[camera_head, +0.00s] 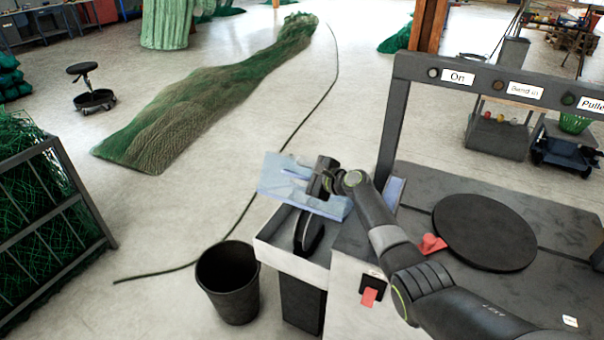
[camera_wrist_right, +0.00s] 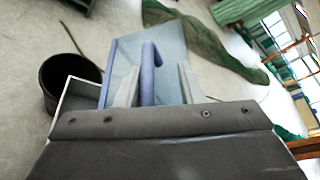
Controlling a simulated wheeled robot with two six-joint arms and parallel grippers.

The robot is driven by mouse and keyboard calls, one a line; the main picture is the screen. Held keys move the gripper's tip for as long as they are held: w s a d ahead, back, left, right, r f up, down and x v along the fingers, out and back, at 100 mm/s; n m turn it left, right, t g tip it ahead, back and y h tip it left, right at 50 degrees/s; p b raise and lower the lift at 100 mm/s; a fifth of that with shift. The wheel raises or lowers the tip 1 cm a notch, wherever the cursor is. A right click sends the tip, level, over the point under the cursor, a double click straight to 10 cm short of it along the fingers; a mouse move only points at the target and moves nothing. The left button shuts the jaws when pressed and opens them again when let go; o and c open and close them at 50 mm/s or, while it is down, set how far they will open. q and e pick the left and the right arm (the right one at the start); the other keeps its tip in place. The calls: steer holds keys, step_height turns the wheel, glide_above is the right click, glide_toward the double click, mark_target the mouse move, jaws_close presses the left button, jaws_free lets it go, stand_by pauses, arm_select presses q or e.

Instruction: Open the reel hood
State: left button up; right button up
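The reel hood seems to be the light blue panel (camera_head: 282,175) over a white box at the machine's left side. It looks tilted above the box, whose inside and a dark part (camera_head: 309,233) show below it. In the right wrist view the blue panel (camera_wrist_right: 120,55) carries a blue bar handle (camera_wrist_right: 148,75). My right gripper (camera_head: 325,178) is at the handle. In the right wrist view its grey fingers (camera_wrist_right: 160,85) stand on either side of the bar, with a gap at the right finger. My left gripper is not in view.
A black bin (camera_head: 228,285) stands left of the white box (camera_head: 280,258). A dark frame with labelled buttons (camera_head: 480,84) rises over the machine top, which bears a black disc (camera_head: 485,233) and red parts. A green net (camera_head: 200,105) and cable lie on open floor.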

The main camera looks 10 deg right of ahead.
steer(key=shift+r, duration=0.15)
step_height(320, 180, up, 10)
steer(key=p, duration=0.1)
stand_by(0.3)
